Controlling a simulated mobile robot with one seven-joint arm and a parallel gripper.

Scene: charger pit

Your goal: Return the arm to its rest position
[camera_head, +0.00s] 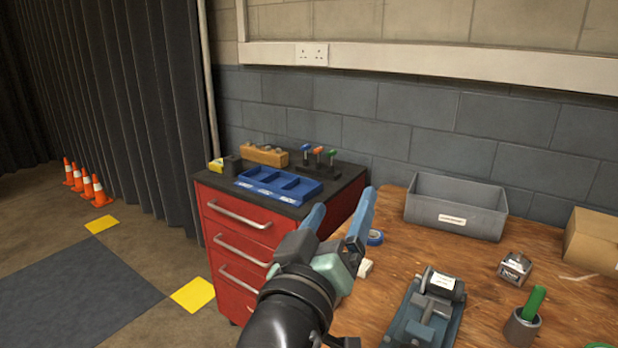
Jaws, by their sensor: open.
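My gripper (338,222) is in the lower middle of the head view, at the end of my black arm. Its two blue fingers point up and away and stand apart, with nothing between them. It is in front of the gap between the red tool cabinet (240,235) and the wooden bench (385,310). My arm comes in from the bottom edge of the picture. It hides part of the cabinet's front and the bench's left edge.
A blue tray (279,186) lies on the cabinet, near several coloured-handled tools. The bench holds a grey bin (456,204), a blue vise-like device (425,312), a small box (515,268), a cup with a green item (523,325) and a cardboard box (592,240). Orange cones (98,190) stand left.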

